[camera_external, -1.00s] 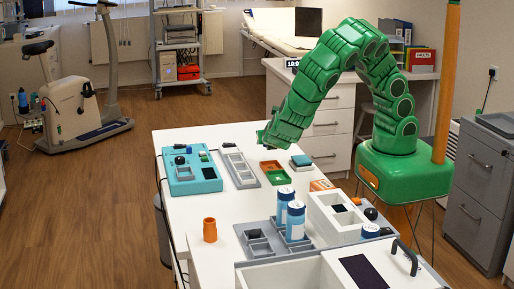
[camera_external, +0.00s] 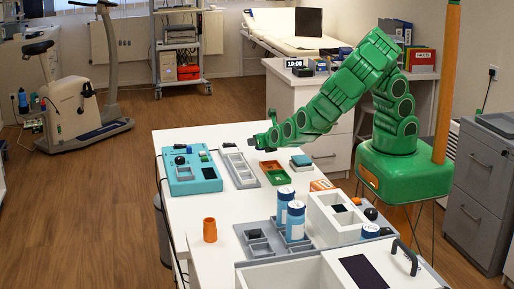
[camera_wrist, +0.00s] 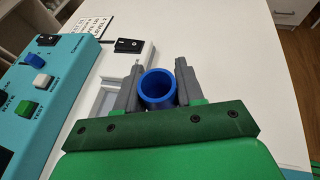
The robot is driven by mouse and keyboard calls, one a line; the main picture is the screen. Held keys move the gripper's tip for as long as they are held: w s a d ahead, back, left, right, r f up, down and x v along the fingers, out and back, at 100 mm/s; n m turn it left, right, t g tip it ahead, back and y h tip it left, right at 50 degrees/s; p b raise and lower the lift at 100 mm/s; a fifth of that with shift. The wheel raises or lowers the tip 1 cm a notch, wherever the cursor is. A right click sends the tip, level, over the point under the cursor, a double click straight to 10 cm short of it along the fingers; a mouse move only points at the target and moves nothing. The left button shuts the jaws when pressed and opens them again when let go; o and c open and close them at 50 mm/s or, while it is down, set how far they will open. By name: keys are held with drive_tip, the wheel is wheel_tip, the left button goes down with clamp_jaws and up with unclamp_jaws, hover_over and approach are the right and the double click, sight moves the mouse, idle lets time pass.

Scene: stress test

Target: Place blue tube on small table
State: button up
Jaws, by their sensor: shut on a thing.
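The blue tube (camera_wrist: 157,88) is a short hollow cylinder; its open round end faces the wrist camera. My gripper (camera_wrist: 159,72) is shut on it, with one grey finger on each side. In the external view, my gripper (camera_external: 256,142) is over the white table (camera_external: 240,201), near the grey tray (camera_external: 238,168) at its far part. The tube cannot be made out there. Whether the tube touches anything below it cannot be told. I cannot tell which surface is the small table.
A teal box with switches (camera_external: 192,175) stands left of the grey tray. Orange and green trays (camera_external: 273,172) lie to the right. Nearer are an orange cup (camera_external: 210,230), blue-and-white cans (camera_external: 295,221) and a white box (camera_external: 337,216). The table's middle left is clear.

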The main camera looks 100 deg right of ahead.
sight(258, 161)
drive_tip(key=shift+f, duration=2.5)
drive_tip(key=o, duration=0.7)
drive_tip(key=shift+f, duration=0.15)
drive_tip(key=shift+o, duration=0.2)
drive_tip(key=shift+a+r, duration=0.1)
drive_tip(key=shift+r, duration=0.1)
drive_tip(key=v, duration=1.1)
drive_tip(key=shift+s+a, duration=0.1)
drive_tip(key=shift+a, duration=0.3)
drive_tip(key=shift+c, duration=0.7)
